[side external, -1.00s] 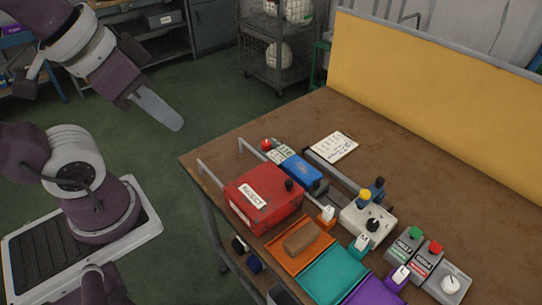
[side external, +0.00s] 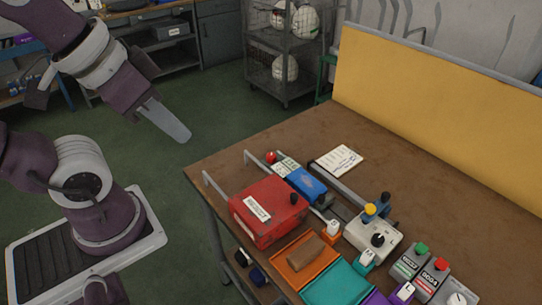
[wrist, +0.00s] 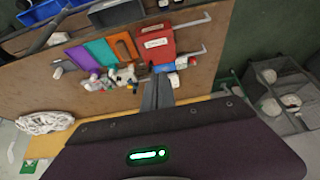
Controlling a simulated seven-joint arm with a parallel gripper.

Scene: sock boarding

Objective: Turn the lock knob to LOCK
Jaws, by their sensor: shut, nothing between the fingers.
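Two knobs show in the side view, and I cannot read a LOCK mark by either. A black knob (side external: 378,240) sits on a pale control box (side external: 363,235), beside a yellow-topped post. A white knob (side external: 457,299) sits on a grey box at the bottom edge, partly cut off. My gripper (side external: 187,137) is shut and empty, in the air off the bench's left corner, well apart from both knobs. In the wrist view my gripper (wrist: 157,82) points toward the bench, and the knobs are too small to tell apart.
On the bench (side external: 440,220), a red REJECT box (side external: 262,222) stands nearest my gripper, by metal rails and a blue block (side external: 306,183). Orange (side external: 283,262), teal (side external: 330,290) and purple trays line the front edge. A yellow panel (side external: 440,110) stands behind. The back of the bench is mostly clear.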

